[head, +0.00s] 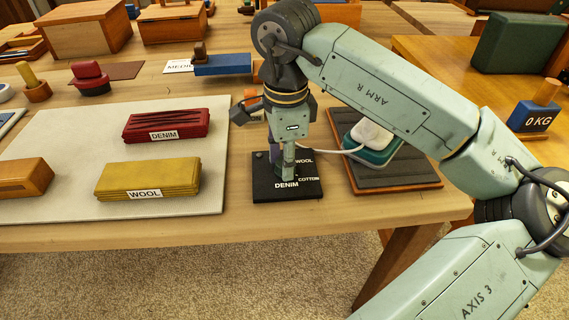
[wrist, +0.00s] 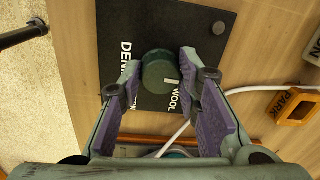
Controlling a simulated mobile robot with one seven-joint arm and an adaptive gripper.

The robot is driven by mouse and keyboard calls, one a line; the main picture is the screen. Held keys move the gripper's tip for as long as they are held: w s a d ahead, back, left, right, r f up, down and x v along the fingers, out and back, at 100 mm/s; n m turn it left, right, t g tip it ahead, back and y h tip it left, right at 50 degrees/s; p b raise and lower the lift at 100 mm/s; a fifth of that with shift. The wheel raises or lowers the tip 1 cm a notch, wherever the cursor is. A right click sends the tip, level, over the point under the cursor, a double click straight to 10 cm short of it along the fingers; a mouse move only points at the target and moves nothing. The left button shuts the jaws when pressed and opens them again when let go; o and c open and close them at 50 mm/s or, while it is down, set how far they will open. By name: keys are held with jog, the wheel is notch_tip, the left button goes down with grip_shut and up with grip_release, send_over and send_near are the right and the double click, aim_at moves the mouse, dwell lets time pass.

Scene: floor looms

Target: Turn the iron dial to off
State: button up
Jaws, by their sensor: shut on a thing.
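The iron dial (wrist: 158,74) is a round dark green knob on a black panel (wrist: 190,40). A white mark on the knob faces the WOOL label in the wrist view. The panel also bears DENIM and COTTON lettering; I see no off label. In the head view the panel (head: 262,190) lies near the table's front edge. My gripper (wrist: 160,69) points down over it, shut on the dial with one finger at each side. My gripper (head: 287,168) hides the dial in the head view.
The white and teal iron (head: 371,141) stands on a dark pad right of the panel, its white cord running behind my gripper. A pale board (head: 60,150) with red DENIM and yellow WOOL stacks is left.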

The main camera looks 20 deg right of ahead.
jog(key=shift+n, duration=0.4)
jog(key=o, duration=1.1)
jog(key=shift+o, duration=0.2)
notch_tip(320, 180, up, 12)
jog(key=shift+s, duration=0.3)
jog(key=shift+s+f, duration=0.1)
